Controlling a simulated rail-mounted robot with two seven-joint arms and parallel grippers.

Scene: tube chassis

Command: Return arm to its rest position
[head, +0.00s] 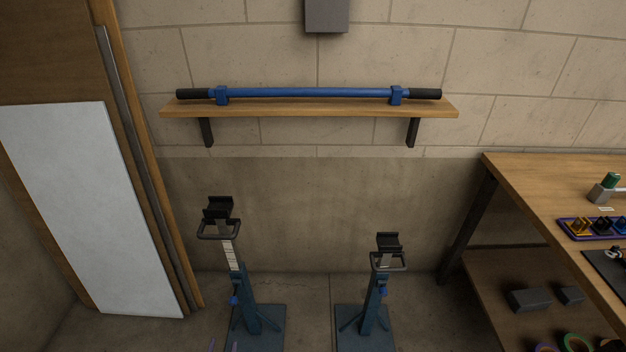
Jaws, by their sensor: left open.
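Two thin purple tips at the bottom edge, left of centre, look like the fingertips of my left gripper (223,346). They stand apart with nothing seen between them, and the rest of the gripper is out of frame. They show in front of the left stand's base area. My right gripper is not in view. A blue tube (310,92) with black ends lies level on the wooden wall shelf (310,107), in two blue holders. The left stand (240,280) and the right stand (378,290) have empty black cradles on top.
A wooden workbench (545,185) stands at the right, with a purple tray (590,228) and a green-topped item (611,181) on it. Grey blocks (530,300) lie on its lower shelf. Floor between the stands is clear.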

